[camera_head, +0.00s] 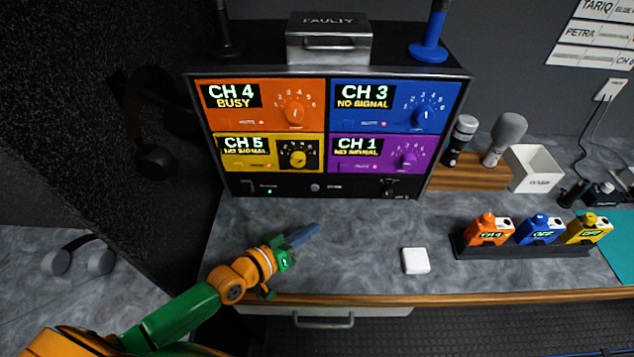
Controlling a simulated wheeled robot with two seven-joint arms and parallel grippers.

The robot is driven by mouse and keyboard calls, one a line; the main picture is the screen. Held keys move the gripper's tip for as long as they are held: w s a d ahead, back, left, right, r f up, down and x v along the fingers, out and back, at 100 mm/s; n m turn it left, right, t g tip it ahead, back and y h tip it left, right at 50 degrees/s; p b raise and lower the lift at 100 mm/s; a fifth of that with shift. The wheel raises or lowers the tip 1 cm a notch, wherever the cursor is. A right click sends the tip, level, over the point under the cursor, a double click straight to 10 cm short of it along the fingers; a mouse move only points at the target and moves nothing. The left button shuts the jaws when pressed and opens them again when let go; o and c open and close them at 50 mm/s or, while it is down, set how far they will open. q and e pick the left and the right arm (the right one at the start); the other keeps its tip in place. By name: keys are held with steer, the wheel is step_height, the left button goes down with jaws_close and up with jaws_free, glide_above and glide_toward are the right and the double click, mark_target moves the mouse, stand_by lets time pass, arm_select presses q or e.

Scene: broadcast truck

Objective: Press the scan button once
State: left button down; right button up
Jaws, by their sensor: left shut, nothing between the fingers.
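The receiver rack (203,115) stands at the back of the desk with four coloured channel panels. On its black bottom strip is a small round grey button (315,187) with a label beside it too small to read surely; it may be the scan button. A green light (269,190) glows left of it, and a dark knob (389,189) sits to the right. My left gripper (316,230) is shut and empty. Its blue-grey fingers point right and toward the rack, above the desk, below and apart from the button. My right gripper is not in view.
A white block (415,260) lies on the grey desk (350,220). To the right, a black holder (530,249) bears orange, blue and yellow packs. Microphones (460,138) and a white box (534,168) stand behind. The desk before the rack is mostly clear.

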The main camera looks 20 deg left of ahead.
mark_target(315, 188)
arm_select(q)
steer(key=shift+s, duration=0.15)
steer(key=shift+w+f+b, duration=0.1)
steer(key=shift+w+b, duration=0.25)
steer(key=w+b, duration=0.2)
steer(key=w+a+b, duration=0.1)
steer(key=w+b, duration=0.1)
steer(key=w+a+b, duration=0.1)
steer(key=w+b, duration=0.1)
steer(key=shift+w+f, duration=0.2)
steer(key=shift+w, duration=0.2)
steer(key=shift+w+a+r+b, duration=0.1)
steer(key=shift+w+a+b, duration=0.05)
steer(key=shift+w+b, duration=0.3)
steer(key=shift+w+r, duration=0.15)
stand_by(0.8)
steer(key=shift+w+a+b, duration=0.15)
steer(key=shift+w+b, duration=0.2)
